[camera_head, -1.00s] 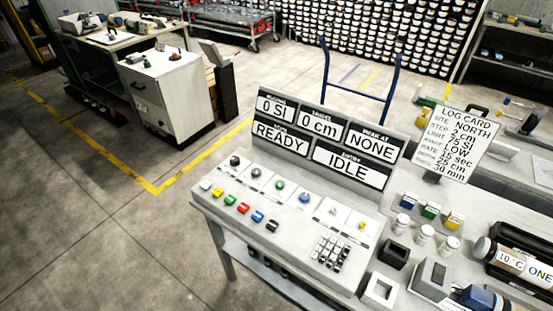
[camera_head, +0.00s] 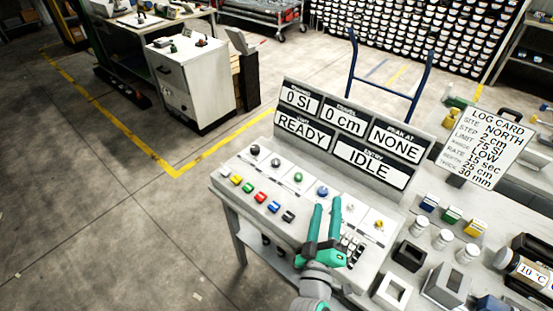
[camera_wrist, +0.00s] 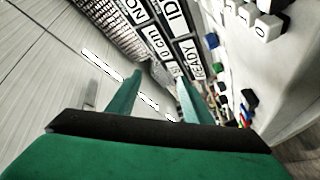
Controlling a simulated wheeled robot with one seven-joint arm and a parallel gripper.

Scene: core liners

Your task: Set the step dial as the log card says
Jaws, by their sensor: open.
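The log card (camera_head: 488,148) stands at the right of the bench and reads site NORTH, step 2 cm, limit 75 SI, with more lines below. The console panel has a row of dials, including a black one (camera_head: 255,149), a green one (camera_head: 298,177) and a blue one (camera_head: 322,191). Their labels are too small to read, so I cannot tell which is the step dial. My gripper (camera_head: 327,210) is open and empty over the panel's front right, hiding part of it. In the wrist view, its fingers (camera_wrist: 160,82) point towards the display board.
The display board (camera_head: 350,140) behind the dials reads 0 SI, 0 cm, NONE, READY, IDLE. Coloured switches (camera_head: 248,187) line the panel front. A keypad (camera_head: 352,243) sits beside my gripper. White jars (camera_head: 443,240) and a black holder (camera_head: 409,254) stand to the right.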

